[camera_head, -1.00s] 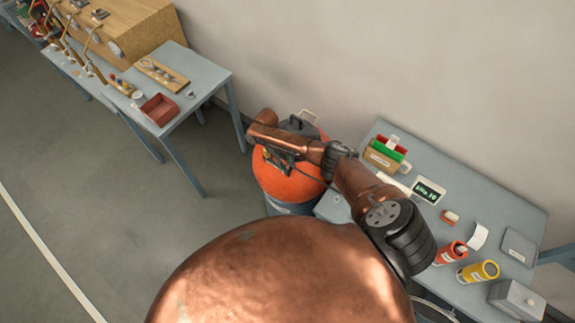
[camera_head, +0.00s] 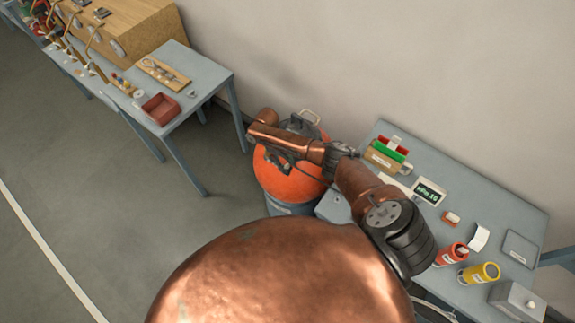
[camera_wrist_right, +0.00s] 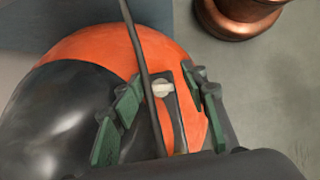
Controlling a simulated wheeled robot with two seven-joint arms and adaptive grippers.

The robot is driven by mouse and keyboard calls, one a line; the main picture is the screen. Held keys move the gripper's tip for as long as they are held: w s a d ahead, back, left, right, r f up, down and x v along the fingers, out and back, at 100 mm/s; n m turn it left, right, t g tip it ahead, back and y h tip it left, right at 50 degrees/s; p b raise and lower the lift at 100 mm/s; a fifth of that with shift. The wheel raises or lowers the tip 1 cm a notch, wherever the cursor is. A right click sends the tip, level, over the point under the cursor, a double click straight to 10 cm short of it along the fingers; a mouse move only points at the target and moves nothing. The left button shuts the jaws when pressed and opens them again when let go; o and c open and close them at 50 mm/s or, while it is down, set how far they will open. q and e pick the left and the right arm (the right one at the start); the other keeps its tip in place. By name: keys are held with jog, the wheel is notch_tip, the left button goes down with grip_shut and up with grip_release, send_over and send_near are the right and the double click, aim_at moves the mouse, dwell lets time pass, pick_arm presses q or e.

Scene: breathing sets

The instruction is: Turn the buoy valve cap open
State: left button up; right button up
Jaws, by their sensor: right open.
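The orange buoy (camera_head: 290,183) with a dark top stands between the two tables in the head view, partly hidden by my right arm. In the right wrist view its orange and black surface (camera_wrist_right: 165,45) fills much of the picture. A small pale valve cap (camera_wrist_right: 162,89) sits on a dark plate on the buoy. My right gripper (camera_wrist_right: 164,86) is open, with one green-padded finger on each side of the cap and gaps between. It also shows at the buoy in the head view (camera_head: 276,161). A dark cable or rod crosses beside the cap. My left gripper is not in view.
A right table (camera_head: 500,205) holds a small display (camera_head: 429,191), a red canister (camera_head: 451,254) and a yellow canister (camera_head: 479,273). A left table (camera_head: 203,76) holds a red tray (camera_head: 160,109). A wall stands close behind the buoy. The floor at left is clear.

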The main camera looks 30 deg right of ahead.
jog(key=v, duration=0.8)
